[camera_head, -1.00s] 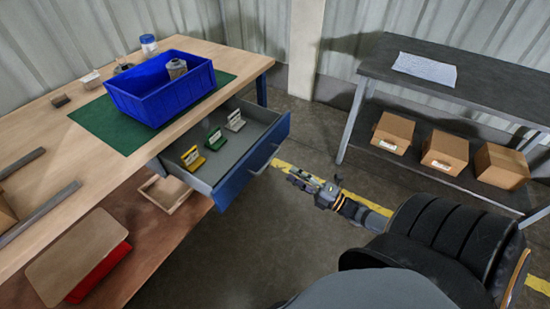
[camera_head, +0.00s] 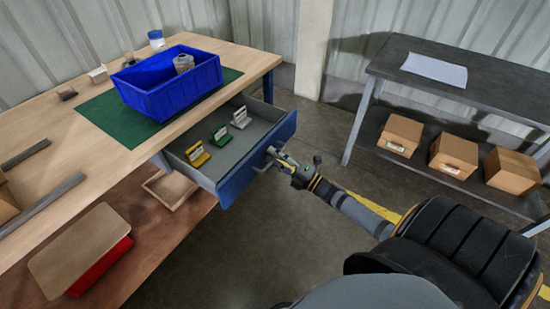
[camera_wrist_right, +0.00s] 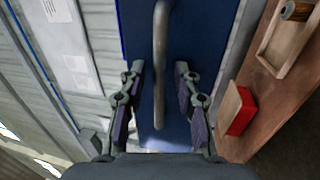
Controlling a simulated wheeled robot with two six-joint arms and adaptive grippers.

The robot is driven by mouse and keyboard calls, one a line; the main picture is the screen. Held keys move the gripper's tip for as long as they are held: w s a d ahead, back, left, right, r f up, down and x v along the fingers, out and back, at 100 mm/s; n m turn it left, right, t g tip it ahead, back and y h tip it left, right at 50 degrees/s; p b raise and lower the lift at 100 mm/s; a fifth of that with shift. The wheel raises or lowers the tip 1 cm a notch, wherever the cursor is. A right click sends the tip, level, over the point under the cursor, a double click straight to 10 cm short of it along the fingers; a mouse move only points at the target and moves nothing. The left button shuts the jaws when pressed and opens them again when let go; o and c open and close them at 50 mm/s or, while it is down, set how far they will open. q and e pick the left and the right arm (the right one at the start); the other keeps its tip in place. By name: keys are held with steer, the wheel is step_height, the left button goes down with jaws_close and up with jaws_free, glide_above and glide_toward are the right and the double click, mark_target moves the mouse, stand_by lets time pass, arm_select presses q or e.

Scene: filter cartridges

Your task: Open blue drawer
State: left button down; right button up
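The blue drawer (camera_head: 246,172) under the workbench stands pulled out in the head view. Several small stands, yellow (camera_head: 197,154), green (camera_head: 219,134) and white (camera_head: 240,118), are inside it. Its grey bar handle (camera_head: 271,156) is on the blue front; in the right wrist view the handle (camera_wrist_right: 160,60) runs down between the fingers with the blue front (camera_wrist_right: 196,30) behind it. My right gripper (camera_head: 275,155) is at the handle. In the right wrist view its fingers (camera_wrist_right: 159,82) are spread apart on both sides of the handle, with gaps. My left gripper is not in view.
A blue bin (camera_head: 172,100) holding a grey container (camera_head: 183,63) stands on a green mat (camera_head: 110,122) on the workbench. A dark shelf (camera_head: 400,60) with several cardboard boxes (camera_head: 454,156) stands at right. The floor between them is clear.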

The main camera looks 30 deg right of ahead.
jaws_close()
steer(key=shift+s, duration=0.15)
stand_by(0.4)
